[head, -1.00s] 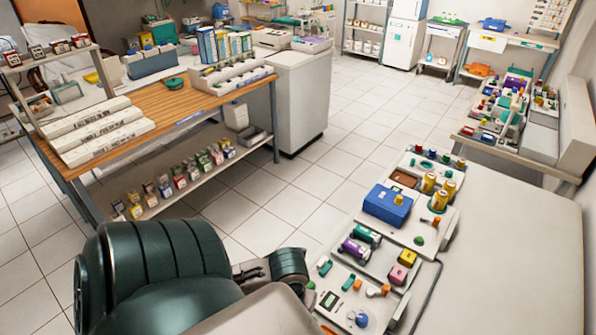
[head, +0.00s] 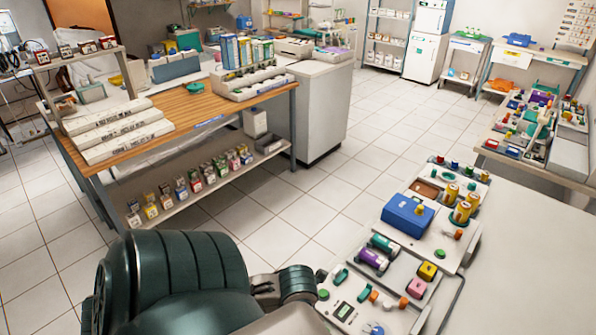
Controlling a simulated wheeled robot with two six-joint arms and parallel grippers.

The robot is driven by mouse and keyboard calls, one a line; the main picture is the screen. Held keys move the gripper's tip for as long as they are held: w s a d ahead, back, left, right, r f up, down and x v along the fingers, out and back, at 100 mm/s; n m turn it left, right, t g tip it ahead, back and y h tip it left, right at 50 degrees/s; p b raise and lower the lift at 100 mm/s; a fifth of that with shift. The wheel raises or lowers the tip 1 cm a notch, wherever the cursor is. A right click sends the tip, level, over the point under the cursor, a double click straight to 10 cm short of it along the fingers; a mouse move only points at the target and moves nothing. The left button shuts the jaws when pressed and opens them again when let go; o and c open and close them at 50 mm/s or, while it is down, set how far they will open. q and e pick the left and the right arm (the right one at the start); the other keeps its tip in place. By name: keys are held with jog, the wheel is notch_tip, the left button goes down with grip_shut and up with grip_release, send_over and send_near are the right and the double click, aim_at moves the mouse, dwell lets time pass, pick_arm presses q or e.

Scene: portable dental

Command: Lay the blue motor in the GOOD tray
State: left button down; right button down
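Another blue item (head: 518,40) lies on the far bench at the back right. No tray with a readable GOOD label shows, so I cannot tell which tray that is. Neither of my grippers can be made out in this view.
A dark green padded chair (head: 175,275) fills the lower left. A wooden-topped bench (head: 185,108) with boxes and a lower shelf stands behind it. Another table with coloured parts (head: 490,143) stands at the right. Tiled floor (head: 345,180) lies open between them.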

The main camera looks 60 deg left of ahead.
pick_arm(q)
jog(key=shift+f, duration=0.3)
dwell(0.5)
jog(key=c, duration=1.1)
grip_release()
jog(key=shift+o, duration=0.2)
jog(key=shift+r, duration=0.1)
notch_tip(320, 180, up, 7)
jog(key=shift+a+r, duration=0.1)
jog(key=shift+r, duration=0.1)
notch_tip(320, 180, up, 3)
jog(key=shift+r+p, duration=0.15)
jog(key=shift+p, duration=0.8)
